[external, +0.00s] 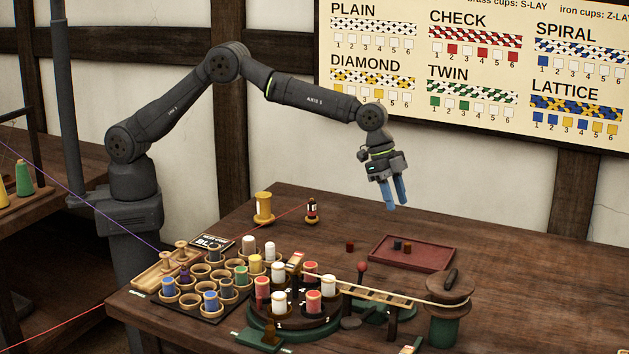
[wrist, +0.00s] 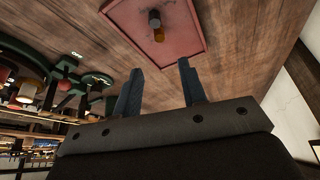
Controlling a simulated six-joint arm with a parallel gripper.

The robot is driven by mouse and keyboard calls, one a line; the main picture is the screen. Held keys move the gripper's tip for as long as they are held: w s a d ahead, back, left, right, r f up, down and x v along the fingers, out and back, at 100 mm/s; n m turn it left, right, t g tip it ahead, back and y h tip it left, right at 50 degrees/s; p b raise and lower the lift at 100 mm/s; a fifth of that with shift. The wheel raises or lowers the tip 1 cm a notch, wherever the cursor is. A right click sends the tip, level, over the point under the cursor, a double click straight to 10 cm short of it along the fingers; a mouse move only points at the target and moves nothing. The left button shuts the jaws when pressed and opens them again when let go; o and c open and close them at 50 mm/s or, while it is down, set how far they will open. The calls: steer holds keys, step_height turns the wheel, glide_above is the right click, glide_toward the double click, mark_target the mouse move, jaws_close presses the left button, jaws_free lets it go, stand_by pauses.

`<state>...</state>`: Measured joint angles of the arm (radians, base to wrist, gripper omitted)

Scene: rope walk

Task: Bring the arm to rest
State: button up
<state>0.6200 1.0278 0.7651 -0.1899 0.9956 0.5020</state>
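My gripper (external: 394,192) hangs in the air above the back of the table, with its blue fingers pointing down. In the wrist view the two fingers (wrist: 161,88) stand apart with nothing between them. My gripper is open and empty. The arm is raised and bent, clear of everything on the table. The tray also shows beyond the fingers in the wrist view (wrist: 185,28).
A rack of cups with coloured bobbins (external: 212,282) stands front left, beside a round green-based braiding device (external: 292,312). A wooden rail leads to a winding drum (external: 449,300). The table's right is clear.

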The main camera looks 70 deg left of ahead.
mark_target(409, 245)
steer(key=x, duration=1.1)
steer(key=shift+f, duration=0.45)
steer(key=r, duration=0.3)
steer(key=s+r, duration=0.1)
steer(key=r, duration=0.1)
steer(key=shift+d+r, duration=0.15)
steer(key=shift+d, duration=0.05)
steer(key=s+d+r, duration=0.4)
steer(key=s+r, duration=0.3)
steer(key=s, duration=0.3)
steer(key=shift+n, duration=0.9)
steer(key=s+a, duration=0.4)
steer(key=s, duration=0.3)
steer(key=s+a+f, duration=0.1)
steer(key=s+a, duration=0.2)
steer(key=s, duration=0.4)
steer(key=s+a+f, duration=0.1)
steer(key=s+a, duration=0.3)
steer(key=s, duration=0.3)
steer(key=shift+s+a+f, duration=0.1)
steer(key=shift+s+a, duration=0.2)
steer(key=shift+s, duration=0.05)
